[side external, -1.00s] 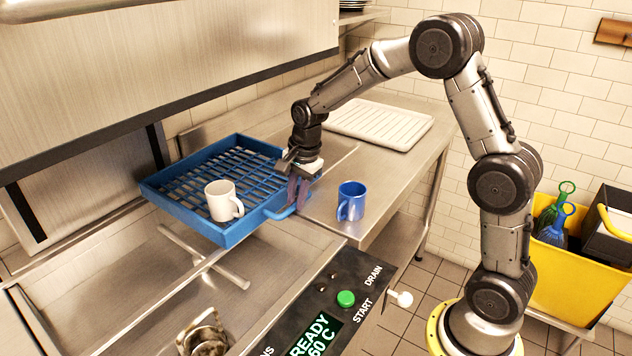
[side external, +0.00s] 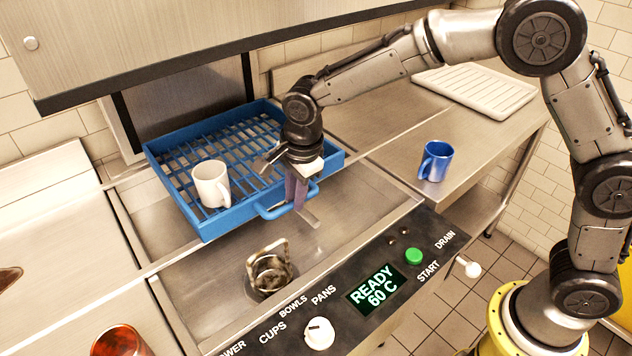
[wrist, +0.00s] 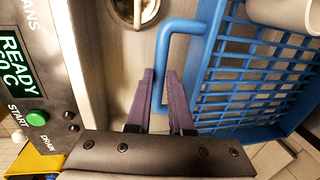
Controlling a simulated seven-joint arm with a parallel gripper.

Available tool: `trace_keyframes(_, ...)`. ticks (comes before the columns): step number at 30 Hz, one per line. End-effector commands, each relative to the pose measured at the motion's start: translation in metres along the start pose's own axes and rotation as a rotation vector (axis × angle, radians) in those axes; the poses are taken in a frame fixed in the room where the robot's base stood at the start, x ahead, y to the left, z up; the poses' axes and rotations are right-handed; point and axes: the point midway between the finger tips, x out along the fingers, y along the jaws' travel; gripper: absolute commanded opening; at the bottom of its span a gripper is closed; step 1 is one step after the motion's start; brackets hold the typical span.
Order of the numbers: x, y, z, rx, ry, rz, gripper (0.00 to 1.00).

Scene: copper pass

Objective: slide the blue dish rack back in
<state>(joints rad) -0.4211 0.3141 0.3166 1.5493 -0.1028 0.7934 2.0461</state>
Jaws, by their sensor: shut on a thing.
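The blue dish rack (side external: 222,222) sits over the sink basin in the side view, its slatted floor holding a white mug. It also fills the right of the wrist view (wrist: 212,75). My gripper (side external: 297,200) is at the loop handle (side external: 268,212) on the rack's front side. In the wrist view my gripper's purple fingers (wrist: 160,78) stand on both sides of the handle's bar (wrist: 162,50), shut on it. The fingers hide part of the handle in the side view.
The white mug (side external: 211,184) stands upright in the rack. A blue mug (side external: 434,162) and a white ribbed tray (side external: 475,90) are on the right counter. A control panel (side external: 400,262) runs along the front. A metal strainer (side external: 270,270) lies in the basin.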

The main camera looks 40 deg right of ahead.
Motion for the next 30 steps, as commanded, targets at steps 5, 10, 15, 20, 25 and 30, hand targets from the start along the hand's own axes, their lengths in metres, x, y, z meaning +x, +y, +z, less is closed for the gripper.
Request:
trace_keyframes(5, -0.001, 0.001, 0.015, 0.0, 0.0, 0.003, 0.0)
trace_keyframes(10, -0.001, 0.0, 0.018, 0.001, 0.0, 0.002, 0.0)
trace_keyframes(15, -0.001, 0.0, 0.018, 0.001, 0.0, 0.002, 0.0)
trace_keyframes(20, -0.001, 0.0, 0.018, 0.001, 0.0, 0.002, 0.25)
trace_keyframes(25, 0.0, 0.0, 0.018, 0.0, 0.0, 0.001, 0.5)
trace_keyframes(30, 0.0, 0.0, 0.018, 0.001, 0.0, 0.001, 0.5)
